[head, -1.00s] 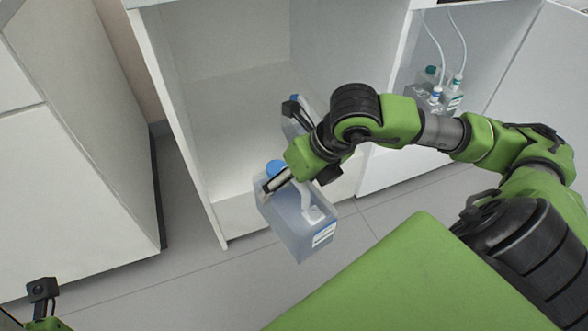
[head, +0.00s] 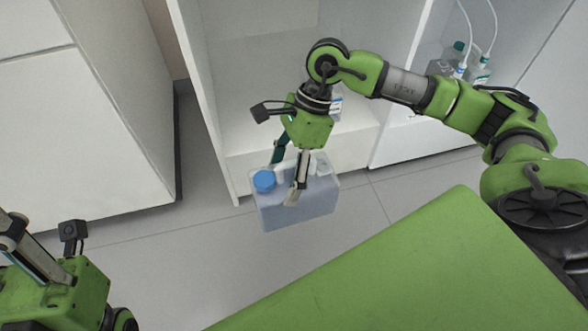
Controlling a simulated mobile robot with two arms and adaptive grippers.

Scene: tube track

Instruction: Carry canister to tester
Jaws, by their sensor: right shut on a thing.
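A translucent canister (head: 275,214) with a blue cap (head: 264,181) hangs in front of the open white cabinet, above the grey floor. My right gripper (head: 288,180) points down over its top and is shut on it near the handle. The fingers hide part of the handle. My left gripper (head: 35,262) is partly in view at the lower left, away from the canister. Its fingertips are not clearly shown. No tester can be made out.
The open cabinet (head: 262,90) stands behind the canister, with another labelled container (head: 336,106) partly hidden behind my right arm. Bottles with tubes (head: 480,70) stand in the compartment at the upper right. A white cabinet (head: 85,130) is at left. Tiled floor (head: 190,250) is free between.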

